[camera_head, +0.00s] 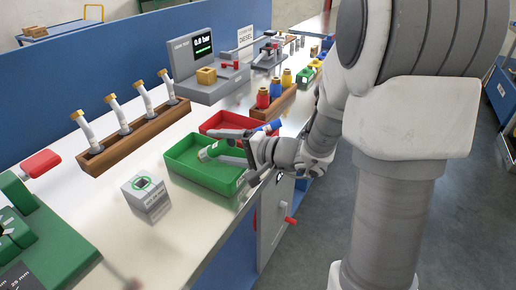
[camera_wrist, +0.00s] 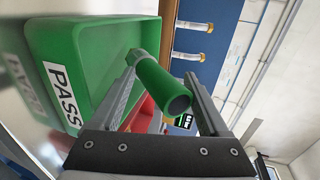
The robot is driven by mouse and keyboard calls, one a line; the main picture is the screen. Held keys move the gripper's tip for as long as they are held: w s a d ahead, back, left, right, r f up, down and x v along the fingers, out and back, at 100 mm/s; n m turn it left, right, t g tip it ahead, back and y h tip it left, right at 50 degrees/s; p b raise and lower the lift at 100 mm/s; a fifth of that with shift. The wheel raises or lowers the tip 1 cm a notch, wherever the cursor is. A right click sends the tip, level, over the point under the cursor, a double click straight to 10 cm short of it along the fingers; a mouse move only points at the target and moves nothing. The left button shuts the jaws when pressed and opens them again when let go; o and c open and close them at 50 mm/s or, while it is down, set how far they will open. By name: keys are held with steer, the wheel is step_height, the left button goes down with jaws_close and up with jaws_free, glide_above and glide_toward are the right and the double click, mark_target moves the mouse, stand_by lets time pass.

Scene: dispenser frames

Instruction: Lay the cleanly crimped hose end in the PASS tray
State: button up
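A hose end with a green sleeve and a dark open end (camera_wrist: 165,88) lies at a slant between my fingers in the wrist view. In the head view this green and white piece (camera_head: 211,151) is over the green tray (camera_head: 188,174); I cannot tell whether it touches the floor or wall. The tray carries the PASS label in the wrist view (camera_wrist: 62,95). My gripper (camera_head: 226,140) reaches over the tray's right side from the right. Its fingers (camera_wrist: 160,80) stand apart, with a gap beside the green sleeve at the right fingertip.
A red tray (camera_head: 212,122) stands directly behind the green one, with a blue piece (camera_head: 272,126) near it. A wooden rack (camera_head: 135,137) holds several hoses. A green machine (camera_head: 45,235) stands at lower left.

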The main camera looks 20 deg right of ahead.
steer(key=p+v, duration=0.1)
steer(key=v, duration=1.2)
steer(key=shift+s+d, duration=0.2)
steer(key=shift+d, duration=0.05)
steer(key=shift+r, duration=0.1)
steer(key=s+a+n+g+h, duration=0.3)
steer(key=s+a+n+g, duration=0.1)
steer(key=s, duration=0.3)
steer(key=s+a+n+g+h, duration=0.2)
steer(key=s+a+n+g, duration=0.15)
steer(key=s, duration=0.35)
steer(key=d+r+t+h+p, duration=0.1)
steer(key=d+r+h+p, duration=0.1)
steer(key=r+p, duration=0.4)
steer(key=d+r+n+t+h+p, duration=0.1)
steer(key=d+r+h+p, duration=0.2)
steer(key=r+p, duration=0.3)
step_height(320, 180, up, 4)
steer(key=shift+s+f+h, duration=0.1)
steer(key=shift+s+h, duration=0.2)
